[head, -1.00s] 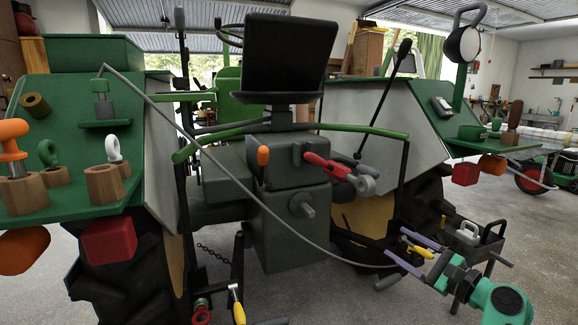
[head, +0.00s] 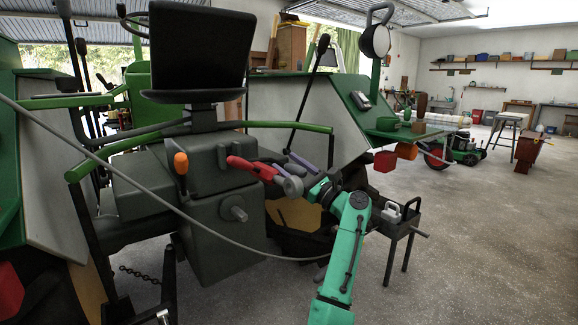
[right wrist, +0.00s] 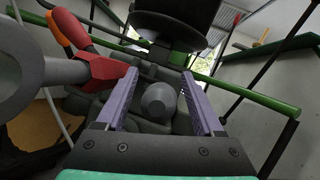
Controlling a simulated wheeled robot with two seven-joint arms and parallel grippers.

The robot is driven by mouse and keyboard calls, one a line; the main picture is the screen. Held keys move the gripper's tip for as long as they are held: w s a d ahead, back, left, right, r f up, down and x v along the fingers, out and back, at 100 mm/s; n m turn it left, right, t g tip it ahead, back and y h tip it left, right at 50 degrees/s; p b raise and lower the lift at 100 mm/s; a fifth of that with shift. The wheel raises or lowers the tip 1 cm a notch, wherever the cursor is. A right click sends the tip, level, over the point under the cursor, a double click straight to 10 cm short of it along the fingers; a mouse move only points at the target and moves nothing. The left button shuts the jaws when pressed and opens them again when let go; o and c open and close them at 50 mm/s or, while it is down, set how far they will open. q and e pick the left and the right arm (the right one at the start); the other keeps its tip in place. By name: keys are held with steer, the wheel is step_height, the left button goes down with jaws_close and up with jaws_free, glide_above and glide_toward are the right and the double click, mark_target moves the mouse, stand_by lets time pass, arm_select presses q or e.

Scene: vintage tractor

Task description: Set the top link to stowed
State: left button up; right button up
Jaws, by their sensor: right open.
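The top link, with a red body (head: 250,168) and a grey eye end (head: 292,187), sticks out from the rear of the tractor's grey housing (head: 215,165), tilted slightly down to the right. My right gripper (head: 314,161) is open beside the eye end, its purple fingers partly hidden. In the right wrist view the two purple fingers (right wrist: 159,98) stand apart with a grey rounded knob (right wrist: 158,100) visible between them, farther off. There the top link's red part (right wrist: 98,70) is left of the fingers, outside the gap. My left gripper is not in view.
A green rail (head: 270,126) and the black seat (head: 197,50) are above the housing. A thin grey cable (head: 150,195) sags across the front. Open floor (head: 470,230) lies to the right.

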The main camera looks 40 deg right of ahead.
jaws_close()
stand_by(1.4)
